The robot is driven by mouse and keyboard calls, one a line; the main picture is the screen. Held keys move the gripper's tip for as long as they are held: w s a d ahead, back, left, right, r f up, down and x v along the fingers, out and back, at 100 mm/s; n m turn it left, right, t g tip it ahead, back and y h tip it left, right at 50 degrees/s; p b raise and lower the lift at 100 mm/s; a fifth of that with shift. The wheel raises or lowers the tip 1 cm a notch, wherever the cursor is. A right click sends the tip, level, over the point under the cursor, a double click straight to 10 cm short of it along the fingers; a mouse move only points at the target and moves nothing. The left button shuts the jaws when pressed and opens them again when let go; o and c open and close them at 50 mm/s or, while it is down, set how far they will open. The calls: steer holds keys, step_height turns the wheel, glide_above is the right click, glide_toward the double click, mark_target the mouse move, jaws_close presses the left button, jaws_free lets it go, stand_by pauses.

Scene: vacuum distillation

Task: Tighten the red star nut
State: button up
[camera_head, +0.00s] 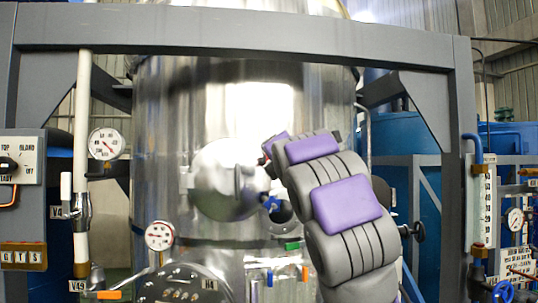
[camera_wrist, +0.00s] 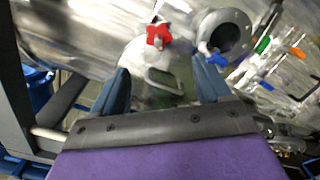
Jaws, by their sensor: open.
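The red star nut (camera_wrist: 158,35) shows in the wrist view near the top centre, at the edge of the round metal hatch. My gripper (camera_wrist: 160,66) is open and empty in the wrist view, with its two dark blue fingers apart. The nut lies beyond the fingertips, roughly midway between them in the picture, and is not touched. In the head view, the round hatch (camera_head: 222,180) is on the front of the steel tank (camera_head: 170,110). My arm reaches up to the hatch's right side and hides most of that area, so the nut cannot be made out clearly there.
A metal handle (camera_wrist: 163,82) stands out from the hatch between my fingers in the picture. A round flanged port (camera_wrist: 225,38) is right of the nut. Coloured valve handles, including a green one (camera_head: 292,246), sit low right. A grey frame (camera_head: 230,33) spans above; gauges (camera_head: 159,236) stand left.

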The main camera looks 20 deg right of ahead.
steer(key=p+x, duration=0.3)
steer(key=x, duration=0.9)
steer(key=shift+w+d, duration=0.2)
steer(key=shift+w, duration=0.1)
steer(key=shift+c, duration=0.2)
steer(key=shift+w+f, duration=0.1)
steer(key=shift+f, duration=0.05)
steer(key=c, duration=0.9)
